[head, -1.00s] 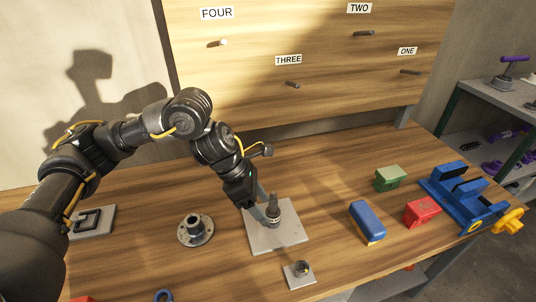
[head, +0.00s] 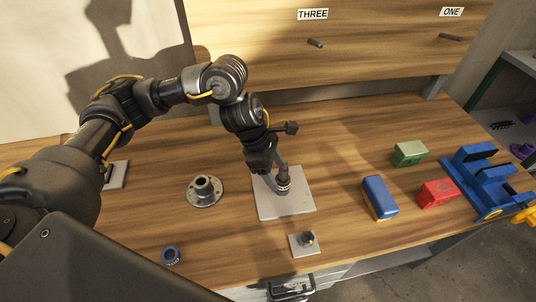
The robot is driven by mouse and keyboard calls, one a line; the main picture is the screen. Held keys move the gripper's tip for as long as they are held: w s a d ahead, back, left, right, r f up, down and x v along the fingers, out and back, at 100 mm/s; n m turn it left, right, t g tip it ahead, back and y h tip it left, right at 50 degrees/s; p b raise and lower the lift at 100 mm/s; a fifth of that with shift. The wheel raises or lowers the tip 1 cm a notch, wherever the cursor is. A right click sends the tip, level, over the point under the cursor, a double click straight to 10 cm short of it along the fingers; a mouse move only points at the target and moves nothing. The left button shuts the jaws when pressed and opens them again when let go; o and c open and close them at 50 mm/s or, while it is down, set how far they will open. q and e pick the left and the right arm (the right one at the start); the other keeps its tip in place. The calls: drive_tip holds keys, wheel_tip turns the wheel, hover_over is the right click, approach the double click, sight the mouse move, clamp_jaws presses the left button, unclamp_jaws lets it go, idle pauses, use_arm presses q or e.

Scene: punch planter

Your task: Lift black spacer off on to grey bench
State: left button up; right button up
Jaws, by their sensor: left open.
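A dark upright post with ring-like parts (head: 283,187) stands on a light grey square plate (head: 298,206); the black spacer appears to be among these parts, but I cannot separate it clearly. My left gripper (head: 277,179) points down at the post, its fingers close around or beside it. It is open, and its body hides part of the post and plate. The bench (head: 340,220) has a brown wood top, not a grey one. My right gripper is not in view.
A small plate with a dark fitting (head: 304,243) sits in front. Blue (head: 380,197), red (head: 438,193) and green (head: 409,153) blocks and a blue vise (head: 483,183) stand right.

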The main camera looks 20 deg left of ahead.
sight(278, 176)
use_arm(q)
drive_tip(key=shift+x, duration=1.85)
drive_tip(key=shift+s, duration=0.1)
drive_tip(key=shift+c, duration=0.2)
drive_tip(key=c, duration=1.1)
drive_tip(key=shift+r+p, duration=3.9)
drive_tip(key=shift+r, duration=2.15)
